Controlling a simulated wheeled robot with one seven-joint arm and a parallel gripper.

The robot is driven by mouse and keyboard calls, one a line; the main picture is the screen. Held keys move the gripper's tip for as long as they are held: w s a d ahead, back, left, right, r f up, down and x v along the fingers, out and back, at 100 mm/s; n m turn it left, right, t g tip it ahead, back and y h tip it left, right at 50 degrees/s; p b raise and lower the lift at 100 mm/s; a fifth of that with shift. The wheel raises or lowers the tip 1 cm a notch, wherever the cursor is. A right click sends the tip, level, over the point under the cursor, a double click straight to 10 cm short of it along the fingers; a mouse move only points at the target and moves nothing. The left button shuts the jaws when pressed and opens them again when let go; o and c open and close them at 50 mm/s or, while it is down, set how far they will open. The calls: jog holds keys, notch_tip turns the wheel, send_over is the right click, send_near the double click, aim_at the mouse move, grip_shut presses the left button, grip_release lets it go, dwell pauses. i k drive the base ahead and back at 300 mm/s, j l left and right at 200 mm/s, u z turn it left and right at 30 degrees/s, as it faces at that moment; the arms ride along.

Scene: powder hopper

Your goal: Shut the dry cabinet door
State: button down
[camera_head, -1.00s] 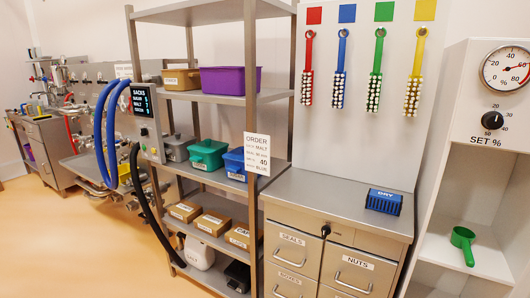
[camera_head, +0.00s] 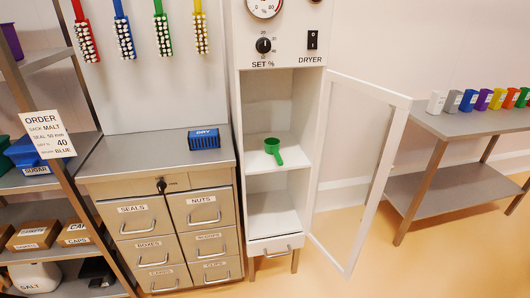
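The dry cabinet (camera_head: 240,150) stands in the middle of the view, tall and white. Its door (camera_head: 402,100), a white frame around a clear pane, is hinged on the cabinet's right side and stands wide open, swung out to the right. A green scoop (camera_head: 273,150) lies on an inner shelf. Above the opening are a round gauge, a black SET % knob (camera_head: 263,45) and a black DRYER switch (camera_head: 312,40). My gripper is not in view.
A drawer cabinet (camera_head: 155,167) with a blue DRY box (camera_head: 204,139) stands left of the dry cabinet. A steel table (camera_head: 470,124) with several coloured containers stands right, behind the door. Open floor (camera_head: 420,270) lies in front.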

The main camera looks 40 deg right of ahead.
aim_at(403, 103)
jog(key=k+l, duration=0.15)
jog(key=k, duration=0.15)
jog(key=k+l+z, duration=0.1)
jog(key=z, duration=1.45)
